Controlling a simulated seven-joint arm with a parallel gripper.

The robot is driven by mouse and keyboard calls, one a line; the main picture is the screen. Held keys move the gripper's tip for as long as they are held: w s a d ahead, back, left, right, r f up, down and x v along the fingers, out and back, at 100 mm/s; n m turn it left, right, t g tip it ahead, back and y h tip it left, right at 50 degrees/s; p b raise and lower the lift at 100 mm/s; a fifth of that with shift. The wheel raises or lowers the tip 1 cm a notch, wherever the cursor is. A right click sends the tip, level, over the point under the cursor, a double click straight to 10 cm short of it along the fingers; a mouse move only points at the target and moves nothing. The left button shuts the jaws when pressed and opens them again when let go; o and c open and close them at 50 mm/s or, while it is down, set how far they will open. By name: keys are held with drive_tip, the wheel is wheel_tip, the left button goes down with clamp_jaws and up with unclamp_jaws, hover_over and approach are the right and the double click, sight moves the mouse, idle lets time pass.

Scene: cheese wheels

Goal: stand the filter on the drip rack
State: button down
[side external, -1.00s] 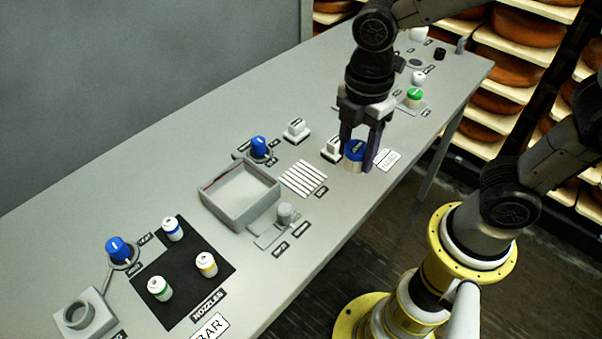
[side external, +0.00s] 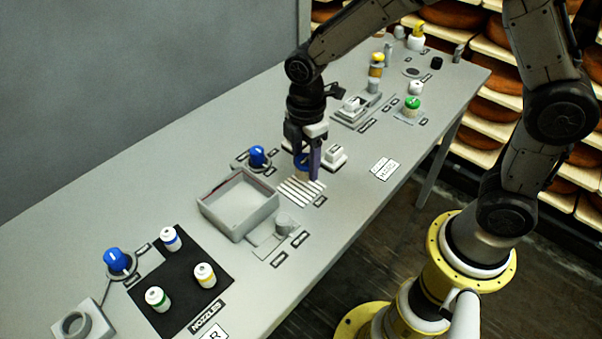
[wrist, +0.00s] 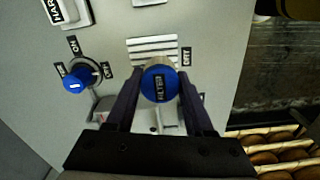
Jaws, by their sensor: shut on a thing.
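The filter (wrist: 158,84) is a short cylinder with a blue top marked FILTER. My gripper (wrist: 160,102) is shut on it in the wrist view, with one dark finger on each side. In the side external view my gripper (side external: 305,165) holds the filter (side external: 301,160), mostly hidden between the fingers. The drip rack (side external: 301,191) is a set of white parallel slats lying on the table, and it also shows in the wrist view (wrist: 150,44).
A grey open tray (side external: 238,204) stands left of the rack. A blue knob (side external: 257,156) is behind it and a white switch block (side external: 334,156) to its right. A small grey fixture (side external: 285,225) sits in front. Nozzles stand on a black mat (side external: 183,311) at lower left.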

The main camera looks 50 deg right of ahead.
sight(301, 175)
drive_tip(key=shift+w+a+f, duration=0.1)
drive_tip(key=shift+w+f, duration=0.3)
drive_tip(key=shift+f, duration=0.15)
drive_tip(key=shift+w+f, duration=0.1)
drive_tip(key=shift+f, duration=1.5)
drive_tip(key=shift+f, duration=0.15)
drive_tip(key=shift+c, duration=1.4)
unclamp_jaws()
wheel_tip(301, 175, up, 12)
drive_tip(key=shift+r, duration=0.25)
